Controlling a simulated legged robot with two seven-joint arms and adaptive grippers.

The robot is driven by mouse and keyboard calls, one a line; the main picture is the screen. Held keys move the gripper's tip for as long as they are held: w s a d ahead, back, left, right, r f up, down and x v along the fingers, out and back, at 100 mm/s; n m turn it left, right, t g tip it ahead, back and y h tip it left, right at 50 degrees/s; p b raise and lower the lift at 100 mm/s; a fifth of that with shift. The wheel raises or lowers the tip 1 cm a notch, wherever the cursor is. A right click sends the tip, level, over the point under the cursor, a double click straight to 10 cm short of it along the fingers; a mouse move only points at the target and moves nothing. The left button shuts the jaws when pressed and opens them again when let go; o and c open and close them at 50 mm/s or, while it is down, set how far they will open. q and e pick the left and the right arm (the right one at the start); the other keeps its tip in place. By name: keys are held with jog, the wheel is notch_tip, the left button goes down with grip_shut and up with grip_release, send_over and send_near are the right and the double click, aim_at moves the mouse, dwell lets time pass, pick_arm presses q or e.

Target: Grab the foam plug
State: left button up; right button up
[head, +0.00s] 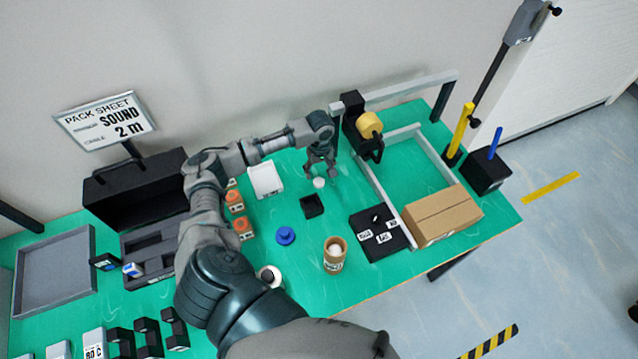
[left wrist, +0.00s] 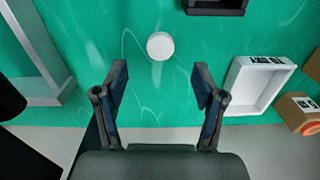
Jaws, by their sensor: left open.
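A small white round piece, which looks like the foam plug (head: 319,183), lies on the green table top. It also shows in the left wrist view (left wrist: 160,46), apart from the fingers and centred just past their tips. My left gripper (head: 320,170) is open and empty, close behind the plug in the head view. In the left wrist view its fingers (left wrist: 160,78) are spread with bare green surface between them. A brown tube (head: 335,262) with a white top stands nearer the front. My right gripper is not in view.
A tape dispenser (head: 369,126) and grey rail stand to the right. A cardboard box (head: 442,217), black mat (head: 365,226) and blue knob (head: 286,236) are also on the table.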

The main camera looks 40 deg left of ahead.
aim_at(318, 181)
pick_arm(q)
jog(key=shift+f, duration=0.85)
jog(key=f, duration=0.3)
jog(key=a+f, duration=0.1)
jog(key=f, duration=0.1)
jog(key=shift+w+f+b, duration=0.2)
jog(key=shift+f+b, duration=0.1)
jog(key=shift+f, duration=0.05)
jog(key=shift+d+r, duration=0.1)
jog(key=shift+d, duration=0.15)
jog(key=c, duration=1)
